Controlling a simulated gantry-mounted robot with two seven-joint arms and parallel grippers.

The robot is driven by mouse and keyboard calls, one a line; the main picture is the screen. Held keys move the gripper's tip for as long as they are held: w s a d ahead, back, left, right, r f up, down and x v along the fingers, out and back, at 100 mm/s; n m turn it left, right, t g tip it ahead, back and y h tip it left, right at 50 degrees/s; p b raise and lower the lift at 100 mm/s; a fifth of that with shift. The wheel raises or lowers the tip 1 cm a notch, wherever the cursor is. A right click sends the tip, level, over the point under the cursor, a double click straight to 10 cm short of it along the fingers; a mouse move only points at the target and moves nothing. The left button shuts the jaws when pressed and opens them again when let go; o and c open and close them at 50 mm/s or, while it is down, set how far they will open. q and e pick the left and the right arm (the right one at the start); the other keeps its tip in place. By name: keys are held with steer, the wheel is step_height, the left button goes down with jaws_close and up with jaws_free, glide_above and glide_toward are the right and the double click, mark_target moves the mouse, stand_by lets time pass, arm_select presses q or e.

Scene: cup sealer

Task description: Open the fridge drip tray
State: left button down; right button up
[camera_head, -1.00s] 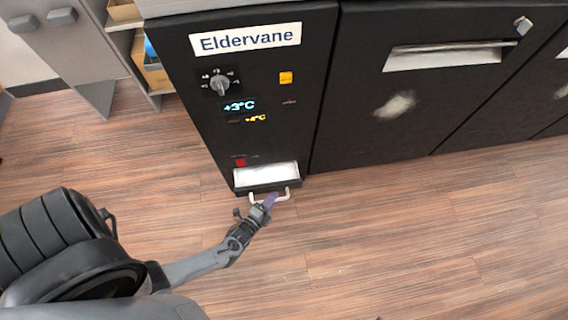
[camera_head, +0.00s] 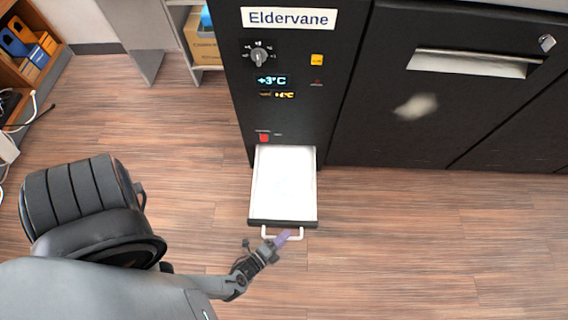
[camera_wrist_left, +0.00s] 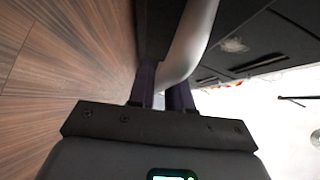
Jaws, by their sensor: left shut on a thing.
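The drip tray (camera_head: 285,185) is a white shallow tray with a dark front edge, slid well out from the bottom of the black fridge (camera_head: 292,108). A pale U-shaped handle (camera_head: 268,235) sticks out from its front. My left gripper (camera_head: 286,237) is at the right part of this handle. In the left wrist view the handle (camera_wrist_left: 186,45) passes between the purple fingers of my left gripper (camera_wrist_left: 165,95), which are shut on it. My right gripper is not in view.
The black door with a long handle (camera_head: 475,63) stands shut to the right of the fridge panel. A shelf with orange boxes (camera_head: 28,48) and white cables are at the far left. The wooden floor (camera_head: 420,240) around the tray is clear.

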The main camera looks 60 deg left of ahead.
arm_select(q)
steer(key=c, duration=1.2)
jaws_free()
steer(key=shift+w+a, duration=0.1)
steer(key=shift+a, duration=0.05)
steer(key=shift+o, duration=0.2)
steer(key=shift+s+r, duration=0.1)
steer(key=shift+s, duration=0.3)
steer(key=p+v, duration=0.2)
steer(key=v, duration=0.8)
